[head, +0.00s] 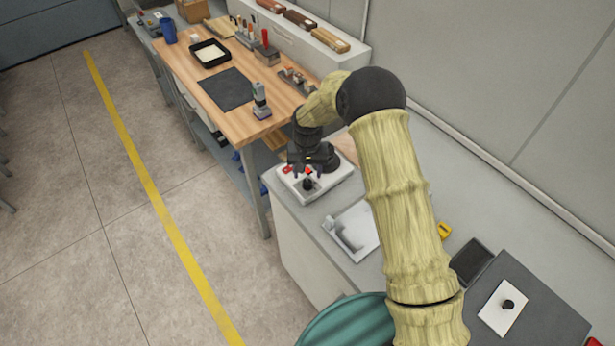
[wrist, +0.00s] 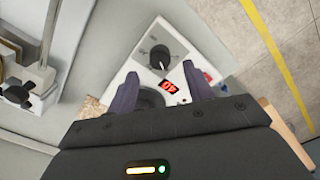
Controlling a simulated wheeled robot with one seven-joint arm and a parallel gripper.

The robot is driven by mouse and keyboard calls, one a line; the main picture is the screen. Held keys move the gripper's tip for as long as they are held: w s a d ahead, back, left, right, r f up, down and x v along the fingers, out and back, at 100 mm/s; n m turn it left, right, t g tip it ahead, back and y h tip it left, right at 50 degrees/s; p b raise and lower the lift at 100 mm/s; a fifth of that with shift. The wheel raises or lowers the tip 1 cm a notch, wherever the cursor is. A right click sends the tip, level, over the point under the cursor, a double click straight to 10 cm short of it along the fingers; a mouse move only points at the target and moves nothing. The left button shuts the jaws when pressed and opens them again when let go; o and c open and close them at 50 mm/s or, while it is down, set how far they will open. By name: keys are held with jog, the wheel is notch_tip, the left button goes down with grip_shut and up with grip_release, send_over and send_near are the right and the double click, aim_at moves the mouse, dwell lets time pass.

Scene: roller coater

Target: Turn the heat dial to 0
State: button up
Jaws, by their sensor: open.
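A white control box (head: 328,185) stands on the grey counter at the near end of the wooden table. It bears a black dial (head: 308,184), which also shows in the wrist view (wrist: 160,56), on a grey panel with marks around it. A dark round part shows between the fingers, partly hidden.
A white plate with a grey fitting (head: 352,232) is close beside the box on the counter. A yellow item (head: 444,230) and a second black knob on a white plate (head: 503,305) are farther right. The wooden table (head: 190,80) holds tools. The floor left is clear.

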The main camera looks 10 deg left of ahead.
aim_at(308, 182)
jog(key=shift+f+p, duration=0.65)
jog(key=shift+f, duration=1.75)
jog(key=c, duration=1)
